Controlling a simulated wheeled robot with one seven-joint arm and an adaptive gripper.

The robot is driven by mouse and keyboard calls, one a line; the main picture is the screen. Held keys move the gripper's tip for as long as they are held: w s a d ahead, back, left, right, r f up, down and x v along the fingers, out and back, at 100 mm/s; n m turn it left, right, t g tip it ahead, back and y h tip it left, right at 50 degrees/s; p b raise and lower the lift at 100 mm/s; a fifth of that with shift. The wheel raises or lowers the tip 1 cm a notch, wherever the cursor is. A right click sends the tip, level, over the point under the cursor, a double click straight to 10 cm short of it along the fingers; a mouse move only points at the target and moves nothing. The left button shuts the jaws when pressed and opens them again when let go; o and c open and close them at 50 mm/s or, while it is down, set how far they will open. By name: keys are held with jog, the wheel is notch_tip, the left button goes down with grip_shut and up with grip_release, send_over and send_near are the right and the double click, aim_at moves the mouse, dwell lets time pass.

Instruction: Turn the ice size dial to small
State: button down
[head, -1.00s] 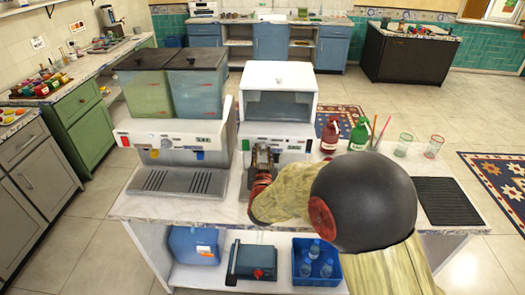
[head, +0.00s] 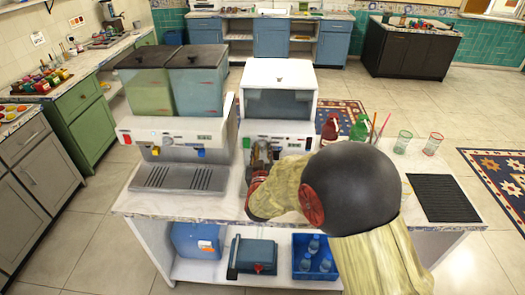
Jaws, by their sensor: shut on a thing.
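The white ice machine (head: 280,72) with a grey front hatch stands on the counter in the middle of the head view. My gripper (head: 263,150) is up against its lower front panel (head: 300,145), left of the panel's middle. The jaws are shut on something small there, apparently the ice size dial. The dial itself is hidden behind my fingers, so its setting cannot be read. My wrist and arm reach in from the lower right and cover the panel's lower part and the counter in front.
A white dispenser (head: 172,135) with green and blue tanks stands close on the left. A red bottle (head: 330,128), a green bottle (head: 359,130) and two glasses (head: 403,142) stand on the right, close beyond my arm. A black ribbed mat (head: 443,198) lies at the right end.

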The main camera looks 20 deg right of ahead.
jog(key=c, duration=1.5)
grip_release()
jog(key=shift+c, duration=0.2)
jog(key=v, duration=1.2)
